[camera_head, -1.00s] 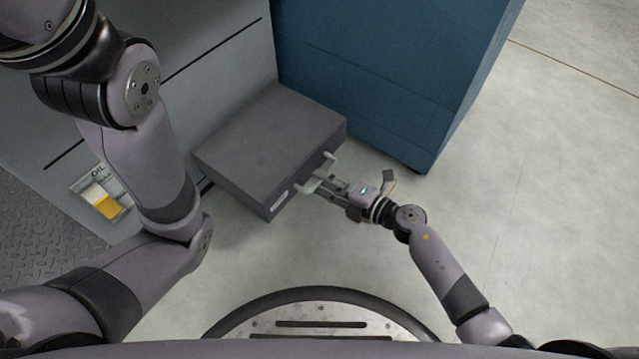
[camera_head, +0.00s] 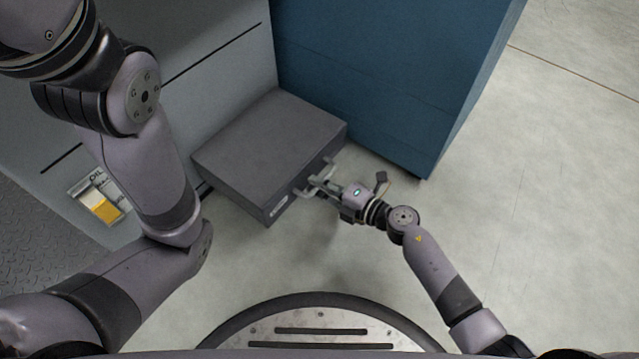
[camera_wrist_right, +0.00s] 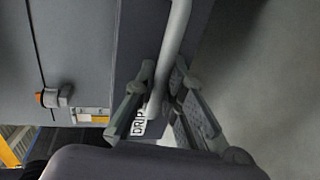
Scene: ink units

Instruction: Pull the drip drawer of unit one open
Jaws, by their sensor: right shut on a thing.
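The drip drawer (camera_head: 265,145) is a dark grey box at floor level that juts out from the grey unit (camera_head: 215,50). Its front carries a light grey bar handle (camera_head: 328,167), which also shows in the right wrist view (camera_wrist_right: 178,40). A "DRIP" label (camera_wrist_right: 139,127) is on the drawer front, partly hidden by a finger. My right gripper (camera_head: 322,186) is at the drawer front, shut on the handle, with one finger on each side of the bar in the wrist view. My left arm crosses the left of the head view; its gripper is out of view.
A blue cabinet (camera_head: 400,70) stands close beside the drawer on the right. An oil gauge label (camera_head: 98,201) is on the grey unit at left. The pale floor (camera_head: 540,200) in front of the drawer and to the right is clear.

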